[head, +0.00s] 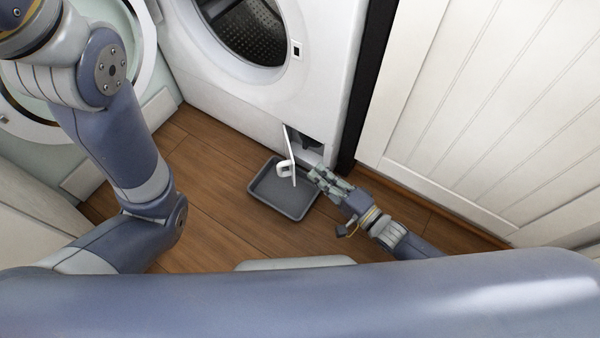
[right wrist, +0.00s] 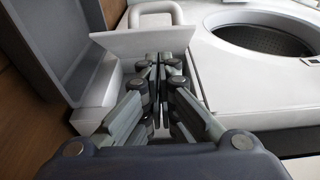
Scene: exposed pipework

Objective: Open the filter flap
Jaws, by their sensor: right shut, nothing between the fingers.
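The filter flap (head: 291,152) is a thin white panel with a white loop handle (head: 284,169), low on the washing machine's front. It stands swung out from the machine, with a dark recess (head: 309,143) open to its right. My right gripper (head: 317,174) is shut and empty, beside the flap on the recess side. In the right wrist view the flap (right wrist: 140,41) stands just beyond the closed fingertips (right wrist: 157,62), its handle (right wrist: 155,9) behind it. I cannot tell whether the fingers touch the flap. My left gripper is out of view.
A grey tray (head: 278,207) lies on the wooden floor below the flap. The washing machine (head: 240,105) rises behind, its drum open. A white panelled cabinet (head: 480,120) limits room on the right. My left arm crosses the left side.

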